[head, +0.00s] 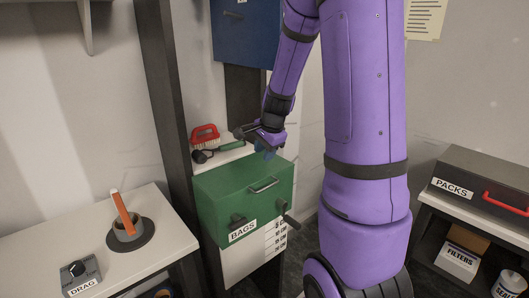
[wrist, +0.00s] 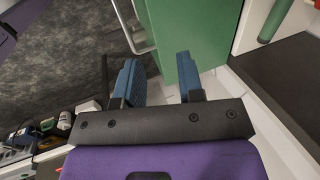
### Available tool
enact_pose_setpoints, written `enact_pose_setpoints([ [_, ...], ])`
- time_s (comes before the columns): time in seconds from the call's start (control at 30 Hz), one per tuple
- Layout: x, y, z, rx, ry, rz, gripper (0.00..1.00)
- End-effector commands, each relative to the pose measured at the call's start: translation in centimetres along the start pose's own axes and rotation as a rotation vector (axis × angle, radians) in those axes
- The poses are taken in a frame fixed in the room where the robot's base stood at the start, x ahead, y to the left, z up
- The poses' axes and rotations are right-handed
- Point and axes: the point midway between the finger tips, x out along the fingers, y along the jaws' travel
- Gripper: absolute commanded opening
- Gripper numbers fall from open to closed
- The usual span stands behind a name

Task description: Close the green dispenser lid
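The green dispenser (head: 215,208) is a box labelled BAGS below my gripper in the head view. A metal bar handle (head: 263,185) is on its upper part, and a dark lever sticks out at its right side. I cannot tell clearly how far the lid stands open. My gripper (head: 268,152) is above the dispenser's back edge. In the wrist view its two blue fingers (wrist: 158,76) are apart with nothing between them. A green panel (wrist: 195,30) of the dispenser lies beyond the fingertips, and the bar handle (wrist: 135,36) is beyond the left finger.
A red brush (head: 205,134) and a dark, green-handled tool lie behind the dispenser. A white bench (head: 60,235) with a tape-like ring holder and DRAG box is at left. A dark post stands beside the dispenser. A PACKS case (head: 480,175) is at right.

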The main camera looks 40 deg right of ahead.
Motion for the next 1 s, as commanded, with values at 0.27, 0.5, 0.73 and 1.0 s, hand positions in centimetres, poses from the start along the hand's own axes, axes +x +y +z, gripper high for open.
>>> enact_pose_setpoints([
  [0.27, -4.4, -0.1, 0.0, -0.002, 0.002, -0.005, 0.35],
  [0.5, -8.3, 0.0, 0.0, -0.001, 0.002, -0.004, 0.35],
  [0.73, -10.1, 0.0, 0.0, -0.001, 0.0, 0.0, 0.35],
  [1.0, -10.3, 0.0, 0.0, -0.001, 0.0, 0.001, 0.35],
])
